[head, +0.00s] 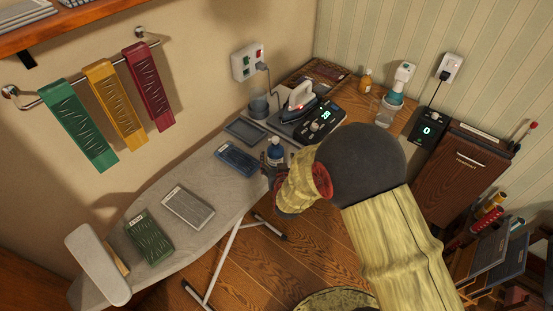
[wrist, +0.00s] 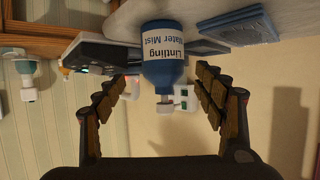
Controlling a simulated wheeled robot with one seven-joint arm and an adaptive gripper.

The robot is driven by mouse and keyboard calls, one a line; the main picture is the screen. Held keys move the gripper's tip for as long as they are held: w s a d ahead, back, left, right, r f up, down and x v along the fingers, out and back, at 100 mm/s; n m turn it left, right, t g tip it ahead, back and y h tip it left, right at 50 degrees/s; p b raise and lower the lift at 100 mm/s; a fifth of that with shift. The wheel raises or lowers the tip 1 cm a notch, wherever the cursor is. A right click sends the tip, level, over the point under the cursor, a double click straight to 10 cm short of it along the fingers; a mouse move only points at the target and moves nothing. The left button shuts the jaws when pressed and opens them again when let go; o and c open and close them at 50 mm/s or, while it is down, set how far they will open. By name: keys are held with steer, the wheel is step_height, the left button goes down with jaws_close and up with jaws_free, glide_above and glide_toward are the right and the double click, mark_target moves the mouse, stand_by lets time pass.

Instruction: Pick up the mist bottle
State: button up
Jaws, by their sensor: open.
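The mist bottle (head: 275,153) is blue with a white label and a pale cap, standing upright on the ironing board near its wide end. In the wrist view my gripper (wrist: 162,82) is open, with one finger at each side of the bottle and a visible gap on both sides. It holds nothing.
Folded blue cloth (head: 237,159) lies left of the bottle on the ironing board (head: 200,163). Behind the bottle are an iron (head: 303,97) and a dark panel reading 28 (head: 319,124). A white-topped spray bottle (head: 388,108) stands further right. Wooden floor (head: 310,250) lies below.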

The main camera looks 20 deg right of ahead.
mark_target(276, 153)
steer(key=x, duration=0.3)
steer(key=b+x, duration=0.1)
steer(key=x, duration=0.2)
steer(key=shift+w+a+r, duration=0.1)
steer(key=shift+a+r, duration=0.1)
steer(key=shift+a, duration=0.05)
steer(key=shift+c, duration=1.1)
steer(key=c, duration=1.3)
steer(key=shift+c, duration=0.8)
steer(key=shift+r, duration=0.15)
